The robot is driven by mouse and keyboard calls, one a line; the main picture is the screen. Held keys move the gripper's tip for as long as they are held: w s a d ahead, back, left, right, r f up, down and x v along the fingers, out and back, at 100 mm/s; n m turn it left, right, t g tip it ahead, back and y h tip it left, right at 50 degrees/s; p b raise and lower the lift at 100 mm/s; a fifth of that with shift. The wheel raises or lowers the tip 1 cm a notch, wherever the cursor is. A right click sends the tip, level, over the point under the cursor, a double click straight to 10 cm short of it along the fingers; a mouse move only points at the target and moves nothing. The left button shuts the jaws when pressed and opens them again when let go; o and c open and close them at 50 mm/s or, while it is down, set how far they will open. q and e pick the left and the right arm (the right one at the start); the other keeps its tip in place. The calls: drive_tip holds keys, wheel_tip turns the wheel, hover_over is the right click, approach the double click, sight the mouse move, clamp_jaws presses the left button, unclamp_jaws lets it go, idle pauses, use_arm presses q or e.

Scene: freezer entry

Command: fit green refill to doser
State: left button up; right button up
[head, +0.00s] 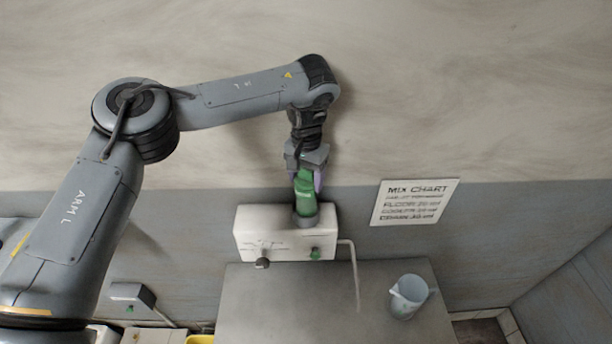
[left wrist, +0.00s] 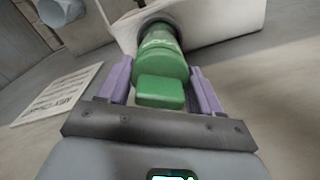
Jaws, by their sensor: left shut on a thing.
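The green refill (head: 304,191) is a green bottle, seen in the head view at the top right of the white doser (head: 275,243). My left gripper (head: 305,176) is shut on it from above. In the left wrist view the refill (left wrist: 160,62) lies between the two purple fingers, with its far end at a grey round socket (left wrist: 160,22) on the doser. I cannot tell how deep it sits in the socket. The doser has a dark knob (head: 262,263) and a green knob (head: 315,253) on its front. My right gripper is not in view.
A steel counter (head: 285,300) lies below the doser, with a pale blue jug (head: 408,296) at its right. A thin tube (head: 354,270) hangs from the doser's right side. A mix chart (head: 414,202) is on the wall to the right.

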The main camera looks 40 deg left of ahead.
use_arm(q)
drive_tip(key=shift+f+b, duration=0.5)
drive_tip(key=shift+f, duration=0.5)
drive_tip(key=o, duration=1.3)
drive_tip(key=shift+c, duration=0.2)
wheel_tip(320, 180, up, 11)
drive_tip(key=shift+f+p, duration=0.1)
drive_tip(key=shift+p, duration=0.25)
